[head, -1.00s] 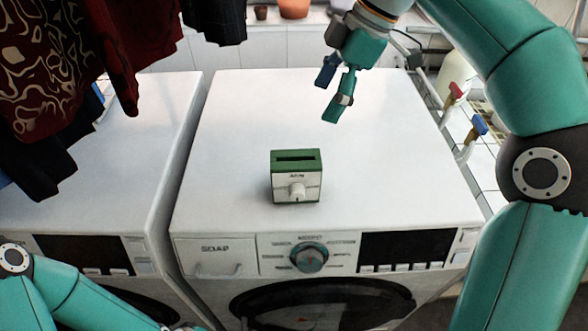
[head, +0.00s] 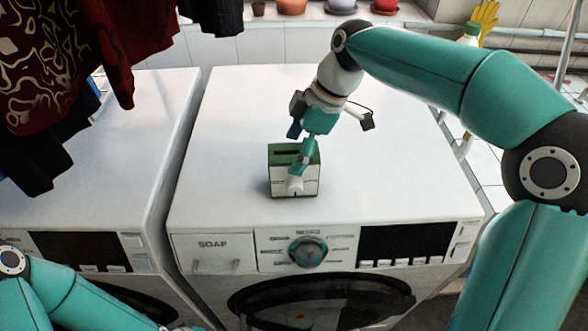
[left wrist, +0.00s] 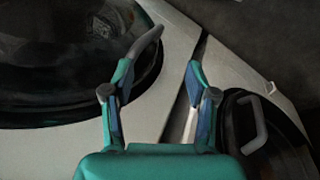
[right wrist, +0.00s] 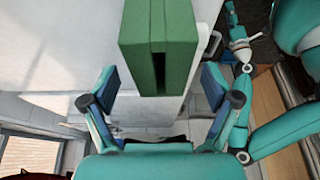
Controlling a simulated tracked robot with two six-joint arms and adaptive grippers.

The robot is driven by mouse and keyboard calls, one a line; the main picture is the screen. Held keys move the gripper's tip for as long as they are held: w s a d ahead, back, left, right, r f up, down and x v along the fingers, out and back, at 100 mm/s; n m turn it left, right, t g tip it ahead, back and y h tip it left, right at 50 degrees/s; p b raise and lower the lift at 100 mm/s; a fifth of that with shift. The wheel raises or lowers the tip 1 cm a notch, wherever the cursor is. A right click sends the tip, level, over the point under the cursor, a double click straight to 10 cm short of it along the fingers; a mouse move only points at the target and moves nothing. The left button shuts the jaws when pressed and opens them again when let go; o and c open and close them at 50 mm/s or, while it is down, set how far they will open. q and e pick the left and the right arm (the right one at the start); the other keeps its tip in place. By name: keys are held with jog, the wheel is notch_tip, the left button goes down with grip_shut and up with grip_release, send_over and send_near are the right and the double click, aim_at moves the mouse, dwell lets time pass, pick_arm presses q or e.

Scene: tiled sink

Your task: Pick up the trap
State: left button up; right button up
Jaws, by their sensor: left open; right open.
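The trap (head: 282,180) is a small box with a green top and a pale front with a white knob. It stands upright on the right-hand washing machine's top. My left gripper (left wrist: 162,70) is open and empty, in front of the washing machine doors.
The right-hand washing machine (head: 400,180) has a clear top around the trap. Another machine (head: 110,150) stands left across a narrow gap. Dark clothes (head: 50,90) hang at upper left. Flower pots (head: 291,6) line the back ledge.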

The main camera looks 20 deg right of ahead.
jog(key=shift+w+a+f, duration=0.1)
jog(key=shift+a+f, duration=0.1)
jog(key=shift+f, duration=0.4)
grip_shut()
jog(key=shift+r, duration=0.1)
